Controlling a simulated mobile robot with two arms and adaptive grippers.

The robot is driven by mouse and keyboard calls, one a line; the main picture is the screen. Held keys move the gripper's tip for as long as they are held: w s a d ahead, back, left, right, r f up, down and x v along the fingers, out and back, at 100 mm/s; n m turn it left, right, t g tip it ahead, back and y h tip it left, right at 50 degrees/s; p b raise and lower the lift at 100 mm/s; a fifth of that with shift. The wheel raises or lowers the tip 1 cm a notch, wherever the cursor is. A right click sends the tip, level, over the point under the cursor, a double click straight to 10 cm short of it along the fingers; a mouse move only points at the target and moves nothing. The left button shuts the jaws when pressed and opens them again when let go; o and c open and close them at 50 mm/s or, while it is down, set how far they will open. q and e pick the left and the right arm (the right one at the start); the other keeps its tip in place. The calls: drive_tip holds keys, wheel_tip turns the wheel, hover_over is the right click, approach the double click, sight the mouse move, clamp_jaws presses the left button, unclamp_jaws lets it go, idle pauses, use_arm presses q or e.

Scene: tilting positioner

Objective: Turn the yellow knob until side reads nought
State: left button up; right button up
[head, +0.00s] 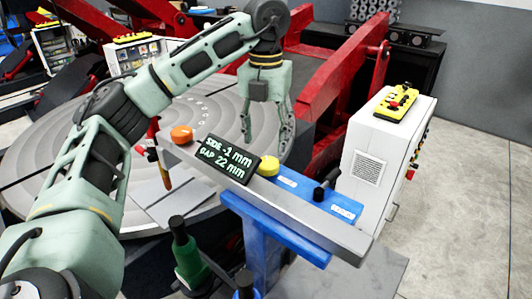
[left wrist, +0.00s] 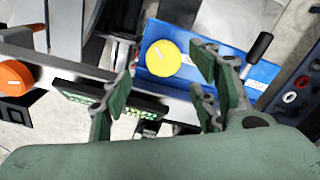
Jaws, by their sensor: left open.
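The yellow knob (head: 268,166) sits on a blue block on the positioner's grey bar, beside a black display (head: 227,160). The display seems to read SIDE -1 mm and GAP 22 mm; the side digit is small. My left gripper (head: 267,130) hangs above the knob, open, with its fingers pointing down. In the left wrist view the yellow knob (left wrist: 163,58) shows whole, with a pale mark on its top. It lies between the spread fingers (left wrist: 164,68), with no contact that I can see. My right gripper is not in view.
An orange knob (head: 181,134) stands at the bar's left end. A black lever (head: 326,184) stands on the blue block (head: 305,188), right of the yellow knob. A white control cabinet (head: 370,150) is at the right. A green post with a black top (head: 188,252) stands in front.

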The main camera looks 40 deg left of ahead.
sight(266, 161)
use_arm(q)
wheel_tip(266, 161, down, 6)
drive_tip(key=shift+f+p, duration=0.2)
drive_tip(key=shift+p, duration=0.4)
drive_tip(key=shift+s+d, duration=0.1)
drive_tip(key=c, duration=1.1)
drive_tip(key=shift+f+m+b, duration=0.1)
drive_tip(key=shift+m+b, duration=0.35)
drive_tip(key=shift+m, duration=0.25)
drive_tip(key=shift+r+m, duration=0.2)
drive_tip(key=shift+m, duration=0.9)
